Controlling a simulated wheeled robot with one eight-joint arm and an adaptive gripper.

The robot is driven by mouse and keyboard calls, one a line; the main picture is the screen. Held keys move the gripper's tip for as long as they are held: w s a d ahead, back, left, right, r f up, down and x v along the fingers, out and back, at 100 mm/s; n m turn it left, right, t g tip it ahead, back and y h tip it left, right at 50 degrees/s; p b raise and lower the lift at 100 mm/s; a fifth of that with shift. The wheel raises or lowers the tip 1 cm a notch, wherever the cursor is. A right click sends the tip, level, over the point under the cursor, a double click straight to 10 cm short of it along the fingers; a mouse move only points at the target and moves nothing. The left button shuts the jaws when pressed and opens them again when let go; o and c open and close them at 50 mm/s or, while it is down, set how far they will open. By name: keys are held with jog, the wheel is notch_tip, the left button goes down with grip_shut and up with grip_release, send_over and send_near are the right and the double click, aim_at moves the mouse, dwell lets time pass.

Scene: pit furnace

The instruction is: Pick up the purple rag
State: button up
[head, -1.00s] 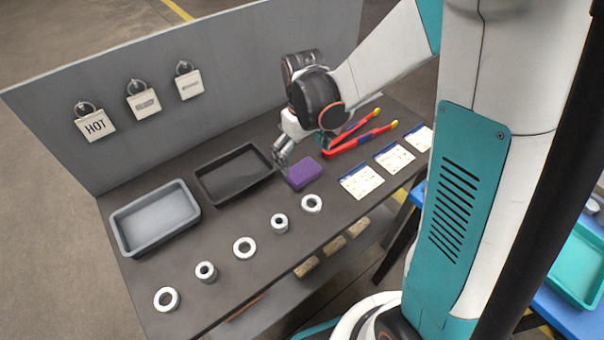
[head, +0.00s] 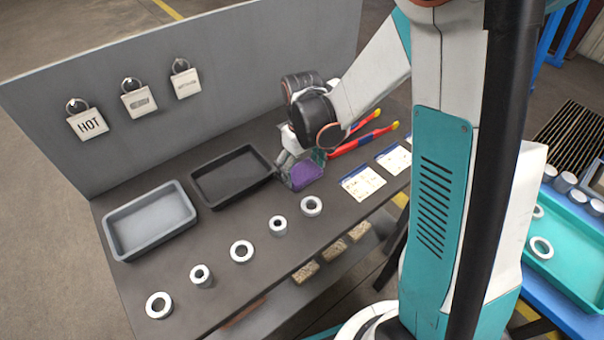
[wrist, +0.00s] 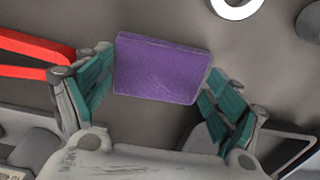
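The purple rag (head: 306,175) is a folded block lying on the dark bench, right of the black tray. It also shows in the wrist view (wrist: 160,68), between the two teal-padded fingers. My gripper (head: 300,168) is low over the bench at the rag. In the wrist view my gripper (wrist: 157,98) is open, with a finger on each side of the rag. A narrow gap seems to show at each side; contact cannot be told for sure.
Red-handled tongs (head: 362,135) lie just behind my gripper. A black tray (head: 200,197) and a grey tray (head: 112,248) stand to the left. Several metal rings, one here (head: 312,206), line the front. Paper cards (head: 363,184) lie to the right. A grey panel (head: 230,75) closes the back.

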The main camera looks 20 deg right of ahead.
aim_at(302, 171)
jog(key=shift+c, duration=0.8)
notch_tip(302, 171, up, 20)
jog(key=p, duration=0.7)
